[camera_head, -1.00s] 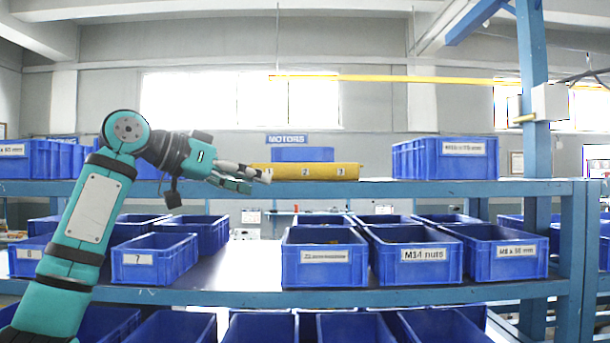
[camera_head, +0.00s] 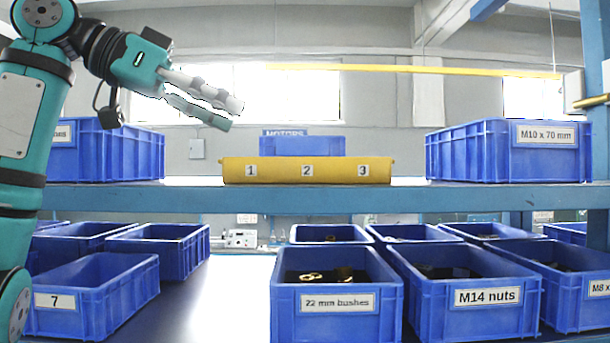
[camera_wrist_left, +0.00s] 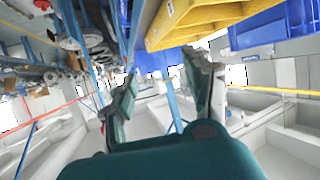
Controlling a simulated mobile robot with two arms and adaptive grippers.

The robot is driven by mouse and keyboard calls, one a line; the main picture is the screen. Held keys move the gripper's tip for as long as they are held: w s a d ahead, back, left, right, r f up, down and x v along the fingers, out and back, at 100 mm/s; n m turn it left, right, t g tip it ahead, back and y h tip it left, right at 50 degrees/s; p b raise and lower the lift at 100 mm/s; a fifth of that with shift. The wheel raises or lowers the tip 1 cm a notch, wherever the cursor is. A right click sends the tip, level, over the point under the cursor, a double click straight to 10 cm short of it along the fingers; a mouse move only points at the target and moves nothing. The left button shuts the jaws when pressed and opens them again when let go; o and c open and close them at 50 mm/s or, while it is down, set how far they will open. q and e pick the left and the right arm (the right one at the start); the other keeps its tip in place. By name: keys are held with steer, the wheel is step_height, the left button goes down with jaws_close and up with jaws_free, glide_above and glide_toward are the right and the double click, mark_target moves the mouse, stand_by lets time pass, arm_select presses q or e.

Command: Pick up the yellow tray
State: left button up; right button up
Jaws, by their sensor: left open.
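The yellow tray (camera_head: 307,170) rests on the upper blue shelf, its front face marked 1, 2 and 3. It also shows at the top of the left wrist view (camera_wrist_left: 205,18). My left gripper (camera_head: 236,114) is open and empty. It hangs in the air above and to the left of the tray, apart from it. In the left wrist view its two fingers (camera_wrist_left: 160,90) are spread with nothing between them. My right gripper is in neither view.
Blue bins stand on the upper shelf (camera_head: 405,200) at left (camera_head: 105,152) and right (camera_head: 505,152), with bare shelf either side of the tray. A blue bin (camera_head: 302,146) shows behind the tray. Several labelled bins, such as M14 nuts (camera_head: 470,318), fill the lower shelf.

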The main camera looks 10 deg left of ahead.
arm_select(q)
steer(key=p, duration=0.1)
glide_toward(334, 161)
steer(key=shift+w+d+f+p, duration=0.1)
steer(key=shift+w+d+p, duration=0.2)
steer(key=shift+w, duration=0.25)
steer(key=shift+w+d+p, duration=0.2)
steer(key=shift+w+p, duration=0.15)
steer(key=shift+w, duration=0.25)
steer(key=shift+w+d+f, duration=0.35)
steer(key=shift+w+d, duration=0.05)
steer(key=shift+d, duration=0.05)
steer(key=shift+d+p, duration=0.2)
steer(key=shift+p, duration=0.1)
steer(key=p+x, duration=0.2)
steer(key=x, duration=0.2)
steer(key=shift+d+f+p, duration=0.2)
steer(key=shift+p, duration=0.1)
steer(key=shift+w+d+f, duration=0.15)
steer(key=c, duration=1)
jaws_close()
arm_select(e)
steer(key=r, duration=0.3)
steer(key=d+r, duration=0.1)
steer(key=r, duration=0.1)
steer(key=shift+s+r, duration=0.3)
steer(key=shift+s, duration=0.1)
